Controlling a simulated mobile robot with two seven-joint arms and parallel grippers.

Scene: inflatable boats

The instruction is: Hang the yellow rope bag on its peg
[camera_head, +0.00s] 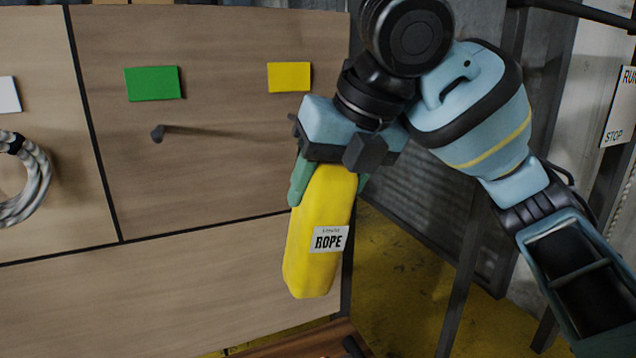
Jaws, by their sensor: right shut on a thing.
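The yellow rope bag (311,265) hangs upright in the air with a white ROPE label on its lower part. My right gripper (328,180) is shut on the top of the bag, one green finger showing at its left side. A yellow card (289,77) is on the wooden board above and left of the gripper; any peg under it is hidden behind the gripper and bag, if there is one. A dark peg (158,133) sticks out under the green card (153,84) and is bare. My left gripper is not in view.
A coiled white rope (26,182) hangs on the board at the far left, under a white card (9,95). A wooden surface (300,342) lies below the bag.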

